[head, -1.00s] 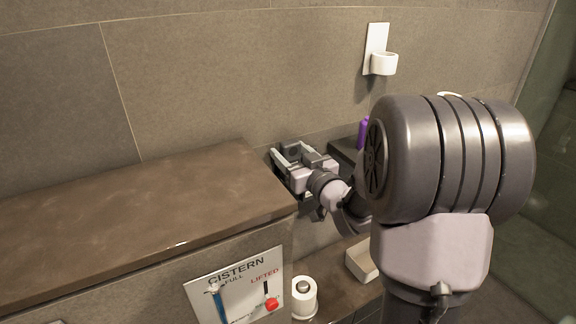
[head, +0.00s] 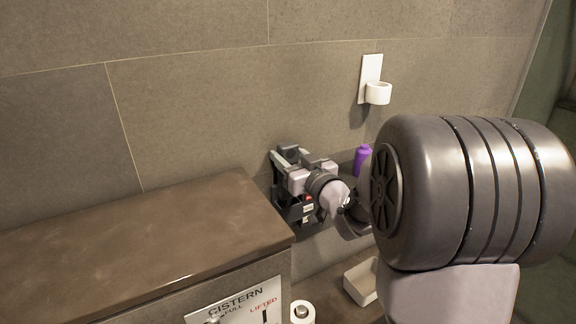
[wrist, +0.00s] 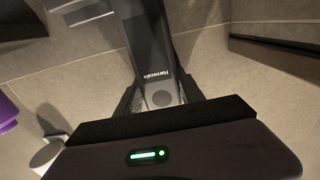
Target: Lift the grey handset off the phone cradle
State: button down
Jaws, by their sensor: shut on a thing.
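The dark grey handset (wrist: 150,45), with small white lettering on its face, runs up the middle of the wrist view. My gripper (wrist: 160,98) is shut on its near end, with a black finger on each side. In the head view my gripper (head: 298,185) is at the back wall, just past the right end of the brown counter. My wrist hides most of what it holds there. A grey block (wrist: 85,10) shows at the upper left of the wrist view; I cannot tell whether it is the phone cradle, or whether the handset touches the cradle.
A purple bottle (head: 362,158) stands just right of my gripper. A white wall holder (head: 378,93) is above it. The brown counter (head: 150,235) is bare. Below are a white roll (head: 302,313), a white tray (head: 361,283) and a cistern sign (head: 240,300).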

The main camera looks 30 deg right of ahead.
jog(key=s+b, duration=0.4)
jog(key=s, duration=1.4)
jog(key=shift+d+f, duration=0.15)
jog(key=shift+d, duration=0.15)
